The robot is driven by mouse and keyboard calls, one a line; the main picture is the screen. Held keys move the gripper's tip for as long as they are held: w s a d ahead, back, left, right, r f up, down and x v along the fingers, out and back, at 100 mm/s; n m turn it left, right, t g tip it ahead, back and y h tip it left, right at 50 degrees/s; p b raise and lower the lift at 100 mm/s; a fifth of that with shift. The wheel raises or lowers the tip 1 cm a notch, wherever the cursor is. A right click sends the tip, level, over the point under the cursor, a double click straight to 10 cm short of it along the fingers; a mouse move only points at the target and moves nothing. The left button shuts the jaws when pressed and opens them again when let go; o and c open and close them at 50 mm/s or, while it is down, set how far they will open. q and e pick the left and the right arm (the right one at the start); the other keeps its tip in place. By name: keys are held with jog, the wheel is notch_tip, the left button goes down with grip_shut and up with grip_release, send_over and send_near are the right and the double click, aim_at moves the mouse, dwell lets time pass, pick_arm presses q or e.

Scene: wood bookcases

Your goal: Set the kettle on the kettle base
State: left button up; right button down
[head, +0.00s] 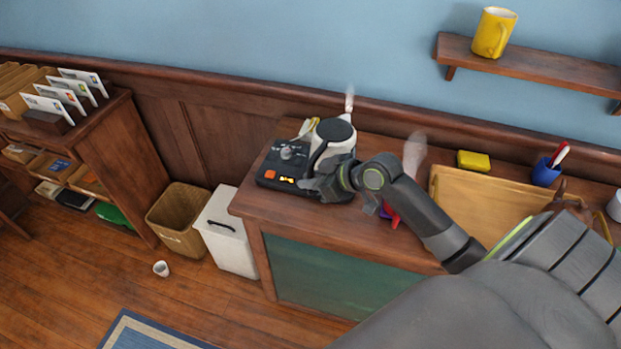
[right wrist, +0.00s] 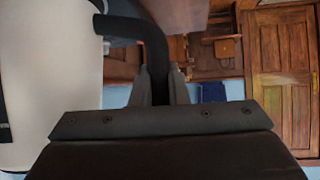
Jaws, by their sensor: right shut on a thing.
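The white kettle (head: 328,141) with a black lid is upright at the left end of the wooden cabinet top. In the right wrist view its pale body (right wrist: 50,75) fills the left side, and its black handle (right wrist: 138,27) runs between my fingers. My right gripper (head: 322,184) is shut on that handle; it also shows in the right wrist view (right wrist: 160,82). A black unit with knobs, an orange button and a lit display (head: 283,166) sits directly left of the kettle. The kettle's underside is hidden, so I cannot tell what it rests on. My left gripper is out of view.
A wooden tray (head: 478,207), a yellow block (head: 473,161) and a blue pen cup (head: 545,172) stand farther right on the cabinet. A red item (head: 391,216) lies near my forearm. A white bin (head: 226,232) and a wicker basket (head: 178,217) stand on the floor left.

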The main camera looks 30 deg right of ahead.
jog(key=c, duration=1.7)
grip_release()
jog(key=shift+s+d+r+p, duration=0.25)
jog(key=shift+s+r+p, duration=0.15)
jog(key=shift+p, duration=0.15)
jog(key=p+v, duration=0.6)
jog(key=v, duration=0.3)
jog(key=shift+s+d, duration=0.15)
jog(key=shift+s, duration=0.25)
jog(key=shift+r, duration=0.15)
